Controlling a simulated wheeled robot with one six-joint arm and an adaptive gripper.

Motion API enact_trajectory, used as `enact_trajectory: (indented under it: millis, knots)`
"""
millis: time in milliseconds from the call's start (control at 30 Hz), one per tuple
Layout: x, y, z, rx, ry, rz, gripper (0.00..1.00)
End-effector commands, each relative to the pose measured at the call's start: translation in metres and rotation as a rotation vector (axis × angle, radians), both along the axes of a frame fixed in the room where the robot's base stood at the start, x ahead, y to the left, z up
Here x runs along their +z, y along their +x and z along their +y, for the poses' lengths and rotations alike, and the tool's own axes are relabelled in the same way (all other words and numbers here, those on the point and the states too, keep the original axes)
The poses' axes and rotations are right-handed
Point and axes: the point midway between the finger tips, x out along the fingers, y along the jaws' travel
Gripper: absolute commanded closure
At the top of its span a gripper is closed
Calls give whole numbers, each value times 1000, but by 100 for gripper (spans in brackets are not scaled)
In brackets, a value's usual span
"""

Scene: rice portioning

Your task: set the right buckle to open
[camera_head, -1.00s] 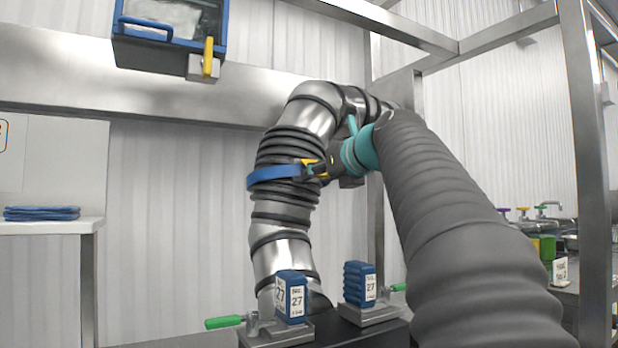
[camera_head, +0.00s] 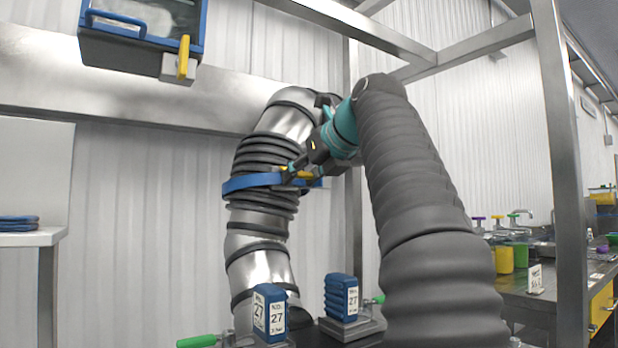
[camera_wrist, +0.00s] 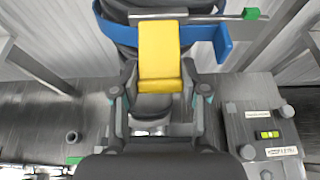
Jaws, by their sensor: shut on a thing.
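A yellow buckle (camera_wrist: 159,50) sits on a blue strap (camera_head: 250,182) around a ribbed, silvery pipe (camera_head: 266,170). In the head view the buckle (camera_head: 299,174) is at the strap's right side, partly hidden by my gripper (camera_head: 298,168). In the wrist view my gripper (camera_wrist: 159,95) has its fingers on both sides of the buckle's near end and is shut on it. I cannot tell from these views how far the buckle is open.
A blue bin (camera_head: 140,35) with a yellow latch (camera_head: 183,56) hangs at upper left. Two blue blocks marked 27 (camera_head: 269,312) (camera_head: 341,297) stand below the pipe. A steel frame post (camera_head: 565,170) rises at right, before a counter (camera_head: 540,300) with pump bottles.

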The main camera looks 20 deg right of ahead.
Motion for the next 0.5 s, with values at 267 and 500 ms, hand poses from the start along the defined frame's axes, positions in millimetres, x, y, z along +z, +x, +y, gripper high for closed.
enact_trajectory:
  millis: [267,500]
  knots:
    - [2,2,7,12,-5,25,100]
    - [3,1,8,16,-5,33,100]
